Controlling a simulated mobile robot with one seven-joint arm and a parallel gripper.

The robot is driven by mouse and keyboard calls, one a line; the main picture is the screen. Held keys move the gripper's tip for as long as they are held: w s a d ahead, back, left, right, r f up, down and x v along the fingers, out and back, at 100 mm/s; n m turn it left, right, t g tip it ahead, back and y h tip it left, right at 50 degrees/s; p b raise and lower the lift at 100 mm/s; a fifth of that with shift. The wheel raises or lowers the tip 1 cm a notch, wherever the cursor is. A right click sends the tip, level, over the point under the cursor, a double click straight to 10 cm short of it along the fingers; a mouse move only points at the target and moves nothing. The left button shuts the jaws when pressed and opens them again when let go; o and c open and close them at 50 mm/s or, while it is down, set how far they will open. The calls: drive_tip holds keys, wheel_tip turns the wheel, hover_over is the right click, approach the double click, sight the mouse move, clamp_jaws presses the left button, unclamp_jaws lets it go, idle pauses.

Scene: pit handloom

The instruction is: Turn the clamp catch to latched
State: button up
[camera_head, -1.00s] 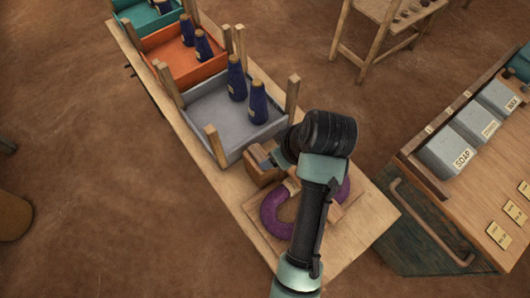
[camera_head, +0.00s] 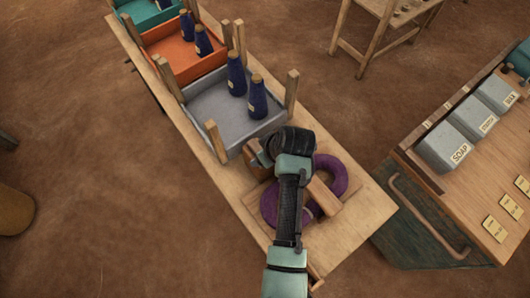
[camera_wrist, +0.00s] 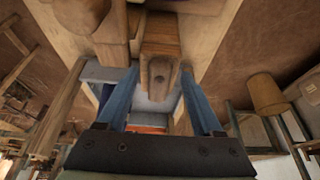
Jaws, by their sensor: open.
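A purple hank (camera_head: 335,172) lies in a loop on a wooden board on the bench, with a wooden bar (camera_head: 323,197) across it. My gripper (camera_wrist: 160,72) is open, its two blue fingers apart in the wrist view. A wooden piece with a dark round hole (camera_wrist: 161,66) shows between and beyond the fingertips; it may be the clamp catch, but I cannot tell whether it is turned to latched. In the head view my wrist hides the fingertips and most of a wooden block (camera_head: 252,158) beside the grey tray.
The grey tray (camera_head: 213,101) with corner posts and two dark blue cones stands just behind my gripper. Orange (camera_head: 165,40) and teal (camera_head: 134,14) trays follow along the bench (camera_head: 357,217). A cabinet (camera_head: 425,205) with labelled tins stands at right. The bench's front right end is bare.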

clamp_jaws()
drive_tip(key=shift+r+m, duration=0.1)
drive_tip(key=shift+m, duration=0.2)
drive_tip(key=m+h+p, duration=0.1)
drive_tip(key=m+p, duration=0.1)
drive_tip(key=m, duration=0.1)
drive_tip(key=shift+a+m+h+p, duration=0.15)
drive_tip(key=shift+m+h+p, duration=0.15)
drive_tip(key=m+h, duration=0.1)
drive_tip(key=m, duration=0.1)
drive_tip(key=m+p, duration=0.1)
drive_tip(key=m, duration=0.1)
drive_tip(key=shift+a+m+t+h, duration=0.15)
drive_tip(key=shift+m+t+h, duration=0.15)
drive_tip(key=shift+t+h, duration=0.1)
drive_tip(key=m+h, duration=0.1)
drive_tip(key=m, duration=0.3)
drive_tip(key=shift+a+g+h, duration=0.1)
drive_tip(key=shift+g+h, duration=0.2)
drive_tip(key=shift+h, duration=0.1)
drive_tip(key=m+g+h+b, duration=0.1)
drive_tip(key=m+b, duration=0.1)
drive_tip(key=m, duration=0.3)
drive_tip(key=shift+w, duration=0.1)
